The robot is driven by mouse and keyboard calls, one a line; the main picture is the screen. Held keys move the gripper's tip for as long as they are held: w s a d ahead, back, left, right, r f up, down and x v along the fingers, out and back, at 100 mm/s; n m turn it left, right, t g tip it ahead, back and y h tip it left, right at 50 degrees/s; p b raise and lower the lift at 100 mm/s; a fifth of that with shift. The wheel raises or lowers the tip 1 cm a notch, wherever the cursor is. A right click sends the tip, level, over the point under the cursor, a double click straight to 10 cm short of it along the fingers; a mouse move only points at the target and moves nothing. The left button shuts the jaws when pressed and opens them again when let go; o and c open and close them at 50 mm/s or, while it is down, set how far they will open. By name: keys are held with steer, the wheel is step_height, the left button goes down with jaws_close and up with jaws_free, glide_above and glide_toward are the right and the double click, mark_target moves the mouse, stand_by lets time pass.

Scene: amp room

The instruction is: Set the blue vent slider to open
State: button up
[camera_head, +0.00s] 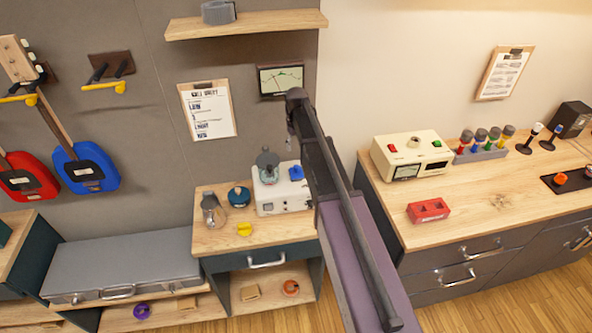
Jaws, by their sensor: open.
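A small blue piece (296,173) sits on top of a white device (284,197) on the wooden cabinet, left of my arm. It may be the blue vent slider, but it is too small to tell its setting. My gripper (290,132) shows only as a small dark part at the far end of my arm, above and behind the white device. Most of it is hidden by the arm. It is open and appears apart from the blue piece. A grey rounded part with a teal base (267,166) stands on the device's left side.
A glass bulb (212,210), a dark teal round item (239,196) and a yellow piece (245,229) lie left of the device. A grey case (122,265) lies lower left. The right counter (395,212) holds a cream device (411,154) and a red block (428,210).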

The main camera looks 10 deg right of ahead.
mark_target(296, 166)
steer(key=shift+f+b, duration=5.25)
steer(key=shift+f, duration=0.3)
jaws_close()
